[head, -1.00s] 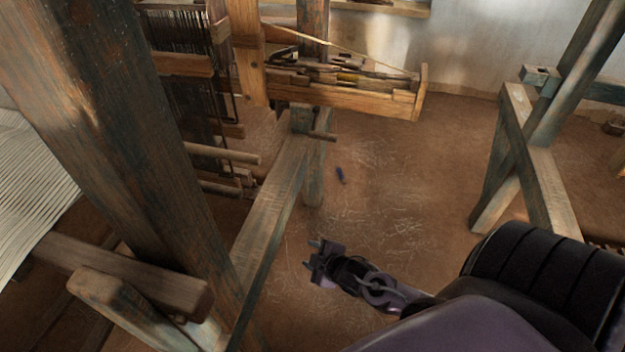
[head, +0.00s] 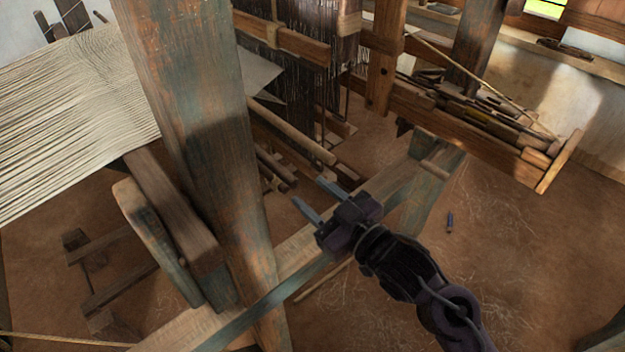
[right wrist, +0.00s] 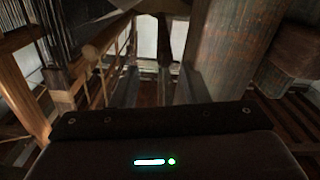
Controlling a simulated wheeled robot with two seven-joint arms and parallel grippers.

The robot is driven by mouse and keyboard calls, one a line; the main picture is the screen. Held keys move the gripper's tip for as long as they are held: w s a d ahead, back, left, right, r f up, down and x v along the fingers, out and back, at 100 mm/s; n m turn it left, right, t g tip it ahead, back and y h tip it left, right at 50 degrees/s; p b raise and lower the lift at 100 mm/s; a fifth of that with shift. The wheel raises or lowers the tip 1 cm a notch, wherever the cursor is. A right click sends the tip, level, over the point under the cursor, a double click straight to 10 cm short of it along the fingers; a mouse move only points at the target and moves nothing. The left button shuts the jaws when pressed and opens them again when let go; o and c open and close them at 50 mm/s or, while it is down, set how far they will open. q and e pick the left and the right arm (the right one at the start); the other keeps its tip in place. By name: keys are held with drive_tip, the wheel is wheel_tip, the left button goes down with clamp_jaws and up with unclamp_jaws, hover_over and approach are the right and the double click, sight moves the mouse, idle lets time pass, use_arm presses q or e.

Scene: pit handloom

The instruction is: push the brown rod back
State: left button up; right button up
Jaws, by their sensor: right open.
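A long brown rod (head: 292,131) sticks out toward me from under the loom, below the hanging threads. Its near end is free, and its far end is hidden in the loom frame. Shorter rods (head: 273,168) lie below it, and I cannot tell for sure which one the task means. My right gripper (head: 316,199) is open and empty, fingers apart, near the rod's free end in the picture, with no contact visible. In the right wrist view both fingers (right wrist: 158,88) point under the loom, and a wooden rod (right wrist: 108,36) shows to their left. My left gripper is not in view.
A thick worn post (head: 190,120) stands left of my right gripper. A side beam (head: 385,190) runs below and beyond it. Pale cloth (head: 70,100) stretches at the left. A wooden shuttle box (head: 480,125) juts out at the right. The earth floor (head: 510,240) is mostly open there.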

sight(295, 184)
drive_tip(key=x, duration=0.3)
drive_tip(key=p+x, duration=0.1)
drive_tip(key=x, duration=0.2)
drive_tip(key=shift+a, duration=0.5)
drive_tip(key=shift+w+a+p, duration=0.1)
drive_tip(key=shift+w+p, duration=0.2)
drive_tip(key=shift+p, duration=0.05)
drive_tip(key=shift+w+a+f, duration=0.15)
drive_tip(key=shift+w+a, duration=0.1)
drive_tip(key=shift+w, duration=0.15)
drive_tip(key=shift+c, duration=1.4)
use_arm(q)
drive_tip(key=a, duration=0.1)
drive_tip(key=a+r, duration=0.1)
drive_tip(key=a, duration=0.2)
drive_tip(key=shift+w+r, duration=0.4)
use_arm(e)
clamp_jaws()
